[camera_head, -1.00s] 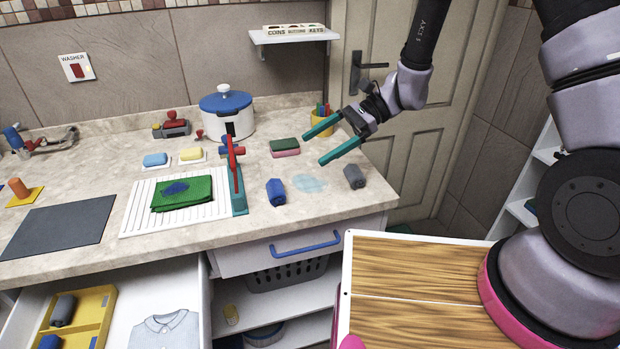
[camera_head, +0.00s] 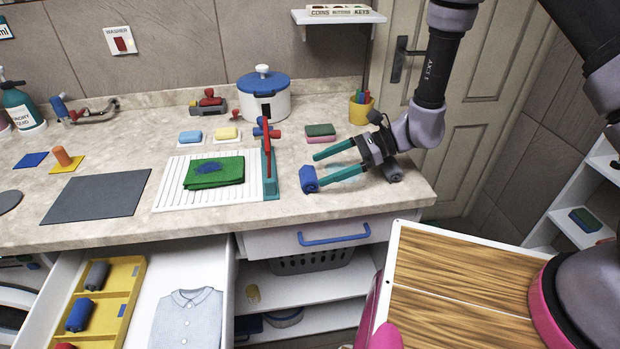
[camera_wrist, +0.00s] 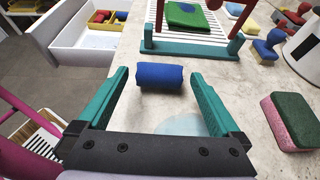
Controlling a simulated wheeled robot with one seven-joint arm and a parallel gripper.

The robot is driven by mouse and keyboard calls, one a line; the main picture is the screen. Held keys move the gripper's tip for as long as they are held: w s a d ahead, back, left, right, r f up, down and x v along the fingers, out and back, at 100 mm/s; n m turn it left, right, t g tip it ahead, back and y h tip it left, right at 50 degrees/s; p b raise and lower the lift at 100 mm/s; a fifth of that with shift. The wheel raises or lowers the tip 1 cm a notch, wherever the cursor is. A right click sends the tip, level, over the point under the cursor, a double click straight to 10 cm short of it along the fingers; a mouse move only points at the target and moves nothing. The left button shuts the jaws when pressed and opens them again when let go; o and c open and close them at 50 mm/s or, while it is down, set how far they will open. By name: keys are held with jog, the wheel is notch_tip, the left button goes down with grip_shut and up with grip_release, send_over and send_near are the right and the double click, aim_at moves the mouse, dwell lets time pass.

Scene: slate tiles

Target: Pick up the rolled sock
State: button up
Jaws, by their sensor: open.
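A blue rolled sock (camera_head: 309,179) lies on the counter near its front edge, just right of the white drying rack. My gripper (camera_head: 318,168) is open and low over the counter, its teal fingers pointing left toward the blue roll. In the wrist view the blue roll (camera_wrist: 160,77) lies crosswise in the gap between the fingertips, with space on both sides. Nothing is held. A grey roll (camera_head: 393,174) lies on the counter under my wrist, partly hidden.
The rack (camera_head: 168,190) with its teal end bar (camera_head: 269,172) and a green folded cloth (camera_head: 214,173) stands left of the blue roll. A green-and-pink sponge (camera_head: 320,131) lies behind. The open drawer below holds a yellow tray (camera_head: 133,277) with rolls, and a shirt (camera_head: 187,318).

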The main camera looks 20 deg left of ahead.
jog(key=shift+x, duration=1.05)
jog(key=c, duration=1.1)
jog(key=shift+c, duration=0.2)
jog(key=shift+r, duration=0.15)
